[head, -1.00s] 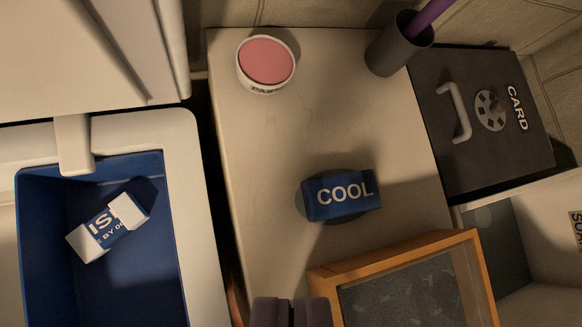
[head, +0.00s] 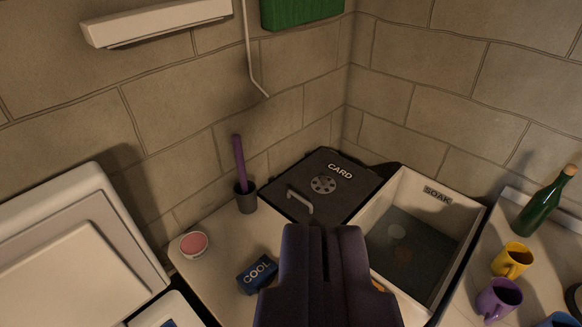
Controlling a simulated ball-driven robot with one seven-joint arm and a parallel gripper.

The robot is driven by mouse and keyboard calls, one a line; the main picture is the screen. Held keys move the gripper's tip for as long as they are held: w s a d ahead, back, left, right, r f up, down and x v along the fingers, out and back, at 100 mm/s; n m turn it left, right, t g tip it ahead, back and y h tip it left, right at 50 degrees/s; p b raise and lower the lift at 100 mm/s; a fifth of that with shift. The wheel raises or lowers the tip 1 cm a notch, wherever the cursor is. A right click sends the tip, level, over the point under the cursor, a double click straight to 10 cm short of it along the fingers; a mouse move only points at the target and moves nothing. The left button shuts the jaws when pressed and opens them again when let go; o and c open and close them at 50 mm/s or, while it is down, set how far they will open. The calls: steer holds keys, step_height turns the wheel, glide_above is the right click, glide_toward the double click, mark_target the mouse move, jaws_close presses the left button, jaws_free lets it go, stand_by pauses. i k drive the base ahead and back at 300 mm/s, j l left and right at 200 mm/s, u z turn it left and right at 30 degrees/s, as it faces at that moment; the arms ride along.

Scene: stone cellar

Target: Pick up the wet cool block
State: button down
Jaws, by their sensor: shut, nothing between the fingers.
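The blue block marked COOL (head: 257,274) lies on the pale counter, left of my gripper in the picture. A damp-looking dark patch showed around it in the earlier view; now its right end is partly hidden behind my gripper. My gripper (head: 325,232) is in the lower middle, its two dark fingers shut with nothing between them. It is apart from the block.
A white pot with pink contents (head: 194,245) and a dark cup with a purple stick (head: 245,198) stand on the counter. Behind are a dark CARD box (head: 345,190) and a SOAK basin (head: 458,205). Mugs (head: 512,260) and a green bottle (head: 545,205) stand right.

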mark_target(263, 272)
steer(key=u, duration=0.75)
steer(key=i+l+u, duration=0.1)
steer(key=l+u, duration=1.3)
steer(key=l, duration=0.55)
steer(key=k, duration=0.05)
